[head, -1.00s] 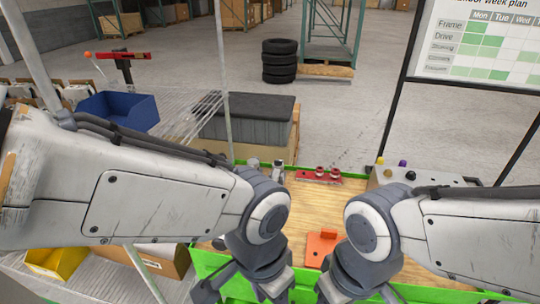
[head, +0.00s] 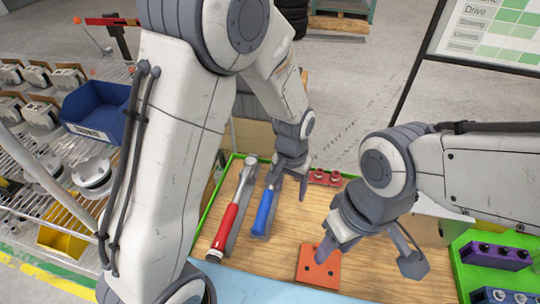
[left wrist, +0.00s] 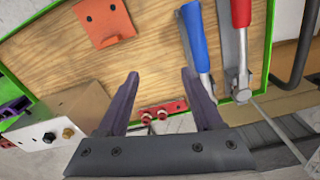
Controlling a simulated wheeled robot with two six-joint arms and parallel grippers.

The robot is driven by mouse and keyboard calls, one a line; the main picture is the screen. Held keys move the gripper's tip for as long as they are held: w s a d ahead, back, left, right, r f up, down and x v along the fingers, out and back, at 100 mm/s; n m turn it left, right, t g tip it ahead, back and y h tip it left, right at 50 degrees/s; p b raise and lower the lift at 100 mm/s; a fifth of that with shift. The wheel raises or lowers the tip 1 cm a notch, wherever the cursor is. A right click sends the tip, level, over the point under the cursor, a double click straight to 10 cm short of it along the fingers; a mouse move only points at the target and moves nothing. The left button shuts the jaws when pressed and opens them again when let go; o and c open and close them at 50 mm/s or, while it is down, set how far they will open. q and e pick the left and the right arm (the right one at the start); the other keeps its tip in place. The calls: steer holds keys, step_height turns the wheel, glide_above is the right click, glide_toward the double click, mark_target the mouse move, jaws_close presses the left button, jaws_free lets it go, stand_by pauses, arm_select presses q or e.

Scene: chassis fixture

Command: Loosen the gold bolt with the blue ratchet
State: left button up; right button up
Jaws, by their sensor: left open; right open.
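The blue ratchet (head: 264,212) lies in a grey holder on the wooden board, with its head partly hidden by my left gripper in the head view. Its blue handle (left wrist: 194,35) also shows in the left wrist view. My left gripper (head: 289,186) is open and empty above the board, close to the blue ratchet; its fingers (left wrist: 160,74) show apart in the left wrist view. The gold bolt (left wrist: 68,133) is on a pale box (left wrist: 32,144) beside a black knob. In the head view, my right arm hides it. My right gripper (head: 370,260) is open and empty near the orange bracket.
A red-handled tool (head: 226,228) lies left of the blue ratchet. The orange bracket (head: 318,270) lies at the front of the board, and a red block with bolts (head: 325,178) at the back. A green bin with purple parts (head: 496,256) stands right.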

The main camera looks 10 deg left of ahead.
arm_select(q)
steer(key=w+a+f+n+p, duration=0.2)
steer(key=w+a+f+p, duration=0.1)
steer(key=w+a+p, duration=0.15)
steer(key=p, duration=0.2)
glide_above(267, 197)
steer(key=shift+n, duration=0.4)
step_height(267, 197, down, 5)
steer(key=shift+r, duration=0.1)
arm_select(e)
step_height(267, 197, up, 9)
arm_select(q)
step_height(267, 197, down, 10)
steer(key=b, duration=0.7)
arm_select(e)
step_height(267, 197, down, 8)
steer(key=shift+r, duration=0.2)
arm_select(q)
steer(key=shift+c, duration=0.3)
arm_select(e)
steer(key=shift+s+a, duration=0.1)
arm_select(q)
jaws_close()
steer(key=shift+r, duration=0.1)
arm_select(e)
steer(key=shift+r, duration=0.15)
